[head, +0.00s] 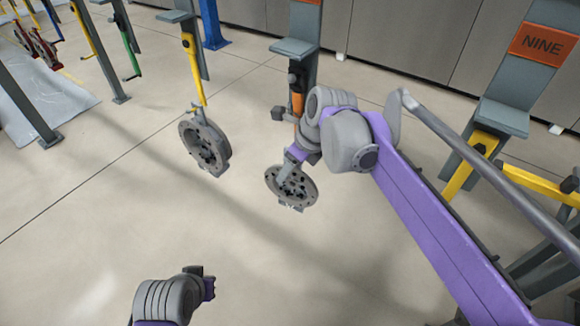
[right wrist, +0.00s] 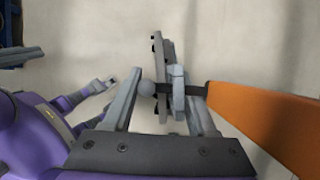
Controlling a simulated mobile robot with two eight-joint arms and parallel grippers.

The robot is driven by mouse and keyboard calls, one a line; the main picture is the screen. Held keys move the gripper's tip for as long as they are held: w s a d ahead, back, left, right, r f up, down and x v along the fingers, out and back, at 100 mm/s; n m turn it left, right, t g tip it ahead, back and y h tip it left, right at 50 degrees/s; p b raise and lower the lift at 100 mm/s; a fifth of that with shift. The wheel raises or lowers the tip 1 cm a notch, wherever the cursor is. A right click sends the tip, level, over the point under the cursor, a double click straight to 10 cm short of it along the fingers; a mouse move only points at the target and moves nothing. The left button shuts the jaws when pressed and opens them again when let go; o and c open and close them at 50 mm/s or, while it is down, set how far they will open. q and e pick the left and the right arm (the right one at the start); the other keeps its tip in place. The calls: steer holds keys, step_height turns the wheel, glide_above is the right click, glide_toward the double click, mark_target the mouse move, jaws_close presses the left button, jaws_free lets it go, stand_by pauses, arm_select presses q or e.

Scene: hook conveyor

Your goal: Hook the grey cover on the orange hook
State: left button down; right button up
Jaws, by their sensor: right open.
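The grey cover (head: 291,187) is a round disc with dark holes, below the orange hook (head: 297,103) in the head view. In the right wrist view the cover (right wrist: 161,50) shows edge-on, with a small round knob.
Another grey disc (head: 204,146) hangs on a yellow hook (head: 193,68) to the left. A post with an orange NINE sign (head: 543,43) and a yellow hook stands at the right. More posts with coloured hooks stand at the far left. The floor in front is clear.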

steer(key=v, duration=1.1)
steer(key=s+d+f+n+t+h, duration=0.1)
steer(key=s+d+f+n, duration=0.5)
steer(key=s+f+n, duration=0.3)
steer(key=s+d+f+n+t+h, duration=0.2)
steer(key=s+d+f+n, duration=0.5)
steer(key=f+n, duration=0.7)
steer(key=s+n, duration=0.2)
steer(key=shift+s+h, duration=0.3)
steer(key=shift+s, duration=0.05)
steer(key=shift+r, duration=0.1)
steer(key=shift+c, duration=0.2)
steer(key=shift+c, duration=1.2)
steer(key=shift+d, duration=0.1)
